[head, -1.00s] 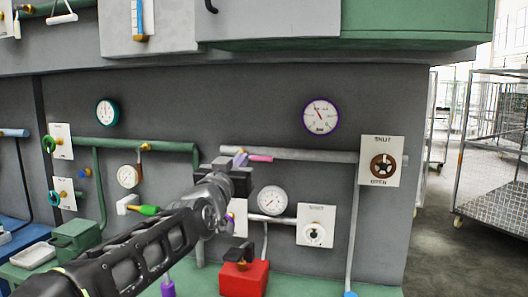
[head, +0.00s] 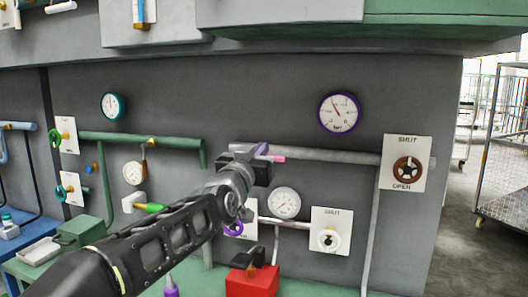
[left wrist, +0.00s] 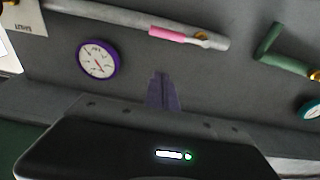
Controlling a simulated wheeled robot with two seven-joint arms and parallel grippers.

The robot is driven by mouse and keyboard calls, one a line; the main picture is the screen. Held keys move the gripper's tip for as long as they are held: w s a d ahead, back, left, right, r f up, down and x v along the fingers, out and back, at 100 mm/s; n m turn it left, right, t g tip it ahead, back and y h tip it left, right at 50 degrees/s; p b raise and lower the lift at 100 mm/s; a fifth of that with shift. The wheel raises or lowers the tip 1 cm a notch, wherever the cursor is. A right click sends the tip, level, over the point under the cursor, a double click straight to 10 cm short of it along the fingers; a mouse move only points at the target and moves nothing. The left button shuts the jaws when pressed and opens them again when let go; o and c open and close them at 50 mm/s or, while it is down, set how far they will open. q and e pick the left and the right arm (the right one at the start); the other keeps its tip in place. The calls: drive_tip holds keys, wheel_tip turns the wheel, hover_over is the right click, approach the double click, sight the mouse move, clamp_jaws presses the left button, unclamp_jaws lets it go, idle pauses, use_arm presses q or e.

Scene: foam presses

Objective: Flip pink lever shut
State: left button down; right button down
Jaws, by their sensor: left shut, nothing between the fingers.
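The pink lever (head: 278,157) sits on the grey horizontal pipe (head: 335,156) on the wall; my gripper hides part of it in the head view. In the left wrist view the pink lever (left wrist: 168,34) shows whole, lying along the pipe beside a small brass fitting (left wrist: 202,37). My left gripper (head: 262,149) is in front of the pipe's left end, over the lever in the picture. Its purple fingers (left wrist: 162,78) are together and empty, with a gap in the picture between their tips and the lever. My right gripper is not in view.
A purple-rimmed gauge (head: 339,113) hangs above the pipe. A white gauge (head: 284,203) is below it. A SHUT/OPEN panel with a brown handwheel (head: 407,171) is at the right. A red box (head: 252,280) stands below. The wall around the lever is mostly bare.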

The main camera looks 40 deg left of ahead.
use_arm(q)
drive_tip(key=p+x, duration=0.4)
drive_tip(key=x, duration=0.5)
drive_tip(key=f, duration=0.4)
drive_tip(key=shift+s+d, duration=0.1)
drive_tip(key=shift+s, duration=0.2)
drive_tip(key=shift+f, duration=0.1)
